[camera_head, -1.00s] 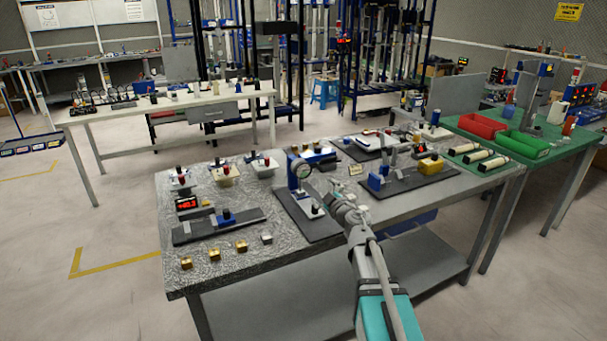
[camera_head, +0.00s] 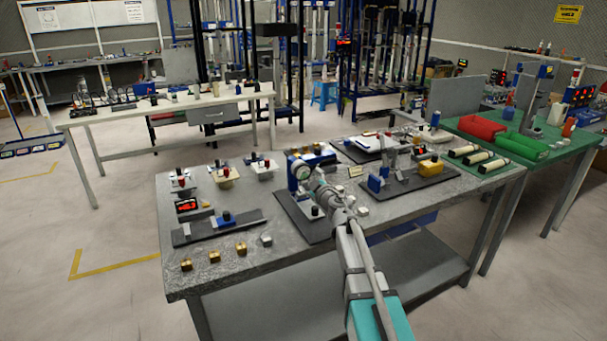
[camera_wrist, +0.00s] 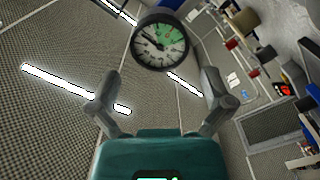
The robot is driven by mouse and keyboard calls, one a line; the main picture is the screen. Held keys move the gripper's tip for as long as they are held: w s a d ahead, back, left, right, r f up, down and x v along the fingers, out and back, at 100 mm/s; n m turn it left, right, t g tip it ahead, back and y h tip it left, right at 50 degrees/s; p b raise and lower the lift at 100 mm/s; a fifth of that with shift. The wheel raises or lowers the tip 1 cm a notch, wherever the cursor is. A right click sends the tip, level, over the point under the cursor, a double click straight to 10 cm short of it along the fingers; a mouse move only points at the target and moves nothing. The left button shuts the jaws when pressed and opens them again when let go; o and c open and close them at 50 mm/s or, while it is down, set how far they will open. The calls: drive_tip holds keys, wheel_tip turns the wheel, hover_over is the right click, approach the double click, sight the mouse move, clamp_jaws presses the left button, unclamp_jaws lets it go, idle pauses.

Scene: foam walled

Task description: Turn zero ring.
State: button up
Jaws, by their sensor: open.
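The dial gauge (camera_head: 299,168) stands on a blue holder over a dark base plate (camera_head: 296,224) on the grey bench. In the wrist view its round face (camera_wrist: 160,42) shows white and green with black ticks and a dark rim, the ring around the dial. My gripper (camera_head: 318,182) is close to the dial in the head view and partly covers its lower right. In the wrist view my gripper (camera_wrist: 161,88) is open, a finger on each side, with the dial beyond and between the fingertips. No contact with the ring shows.
A dark fixture with a yellow block (camera_head: 431,165) stands to the right on the bench. A small red display (camera_head: 187,205), a dark slide fixture (camera_head: 218,228) and several small brass blocks (camera_head: 214,255) lie to the left. White trays with knobs stand behind them.

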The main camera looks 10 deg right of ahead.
sight(304, 173)
drive_tip(key=shift+x, duration=2.55)
drive_tip(key=c, duration=0.8)
drive_tip(key=shift+n, duration=0.4)
drive_tip(key=n, duration=0.9)
drive_tip(key=shift+n, duration=2.2)
